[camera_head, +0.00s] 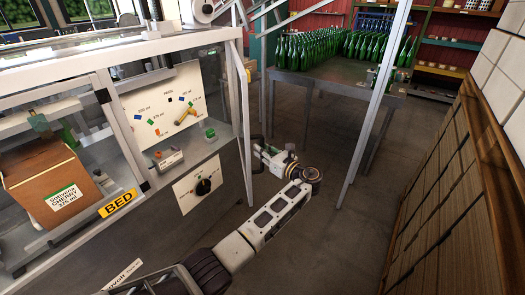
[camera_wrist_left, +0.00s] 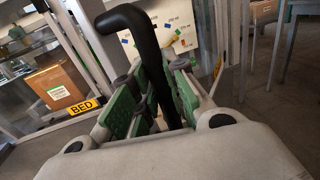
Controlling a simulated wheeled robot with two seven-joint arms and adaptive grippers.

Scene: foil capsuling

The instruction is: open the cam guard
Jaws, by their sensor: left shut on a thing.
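My left gripper (camera_head: 273,158) is out in front of the machine's right corner, beside the pale upright frame (camera_head: 243,110) there. In the left wrist view its green-padded fingers (camera_wrist_left: 155,95) are shut on a black curved handle (camera_wrist_left: 148,55), which rises between the pads and bends over to the left at its top. In the head view the handle is small and dark beside the gripper. I cannot make out clearly how the handle joins the cam guard, or how far the guard stands open. My right gripper is not in view.
The machine's dial panel (camera_head: 165,105), a black knob (camera_head: 203,187) and a yellow BED sign (camera_head: 118,204) are left of the gripper. A brown carton (camera_head: 50,180) sits inside the machine. A table (camera_head: 335,80) with several green bottles stands behind.

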